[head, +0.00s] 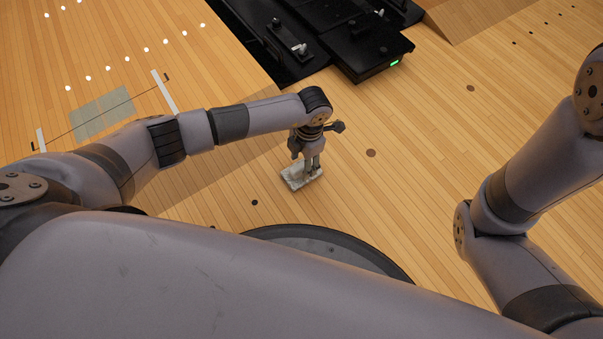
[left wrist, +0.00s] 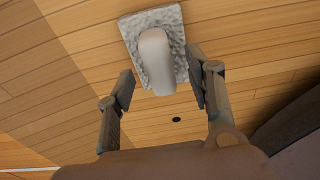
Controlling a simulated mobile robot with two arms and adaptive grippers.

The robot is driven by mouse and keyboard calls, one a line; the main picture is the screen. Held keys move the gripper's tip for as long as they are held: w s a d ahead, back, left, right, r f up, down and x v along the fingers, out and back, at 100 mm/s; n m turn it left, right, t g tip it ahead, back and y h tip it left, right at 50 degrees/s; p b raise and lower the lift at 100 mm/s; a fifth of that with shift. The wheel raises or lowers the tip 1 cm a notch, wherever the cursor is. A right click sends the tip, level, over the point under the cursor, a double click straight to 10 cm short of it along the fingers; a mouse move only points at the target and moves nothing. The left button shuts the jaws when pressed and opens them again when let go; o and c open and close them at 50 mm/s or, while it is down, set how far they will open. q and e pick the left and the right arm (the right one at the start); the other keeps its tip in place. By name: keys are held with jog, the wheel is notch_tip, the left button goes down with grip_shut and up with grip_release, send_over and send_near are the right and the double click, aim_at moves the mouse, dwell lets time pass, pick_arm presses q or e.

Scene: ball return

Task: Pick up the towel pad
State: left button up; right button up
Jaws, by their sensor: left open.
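The towel pad (head: 297,181) is a grey, rough-textured rectangle lying on the wooden floor. In the left wrist view the towel pad (left wrist: 173,20) has a smooth pale raised grip (left wrist: 154,60) along its middle. My left gripper (head: 312,168) points down over the pad and hides part of it in the head view. In the left wrist view my left gripper (left wrist: 160,88) is open, with one finger on each side of the near end of the pale grip. I cannot tell whether a finger touches the pad. My right gripper is out of view.
A black machine (head: 355,40) with a small green light stands on the floor at the top. White dots (head: 125,58) and a pale patch (head: 103,113) mark the floor at upper left. Bare floor (head: 420,130) lies right of the pad.

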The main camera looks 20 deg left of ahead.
pick_arm(q)
notch_tip(320, 180, down, 2)
jog(key=shift+s+f+b, duration=0.1)
jog(key=shift+f+b, duration=0.05)
jog(key=shift+b, duration=0.25)
jog(key=shift+a, duration=0.1)
jog(key=shift+c, duration=0.3)
grip_shut()
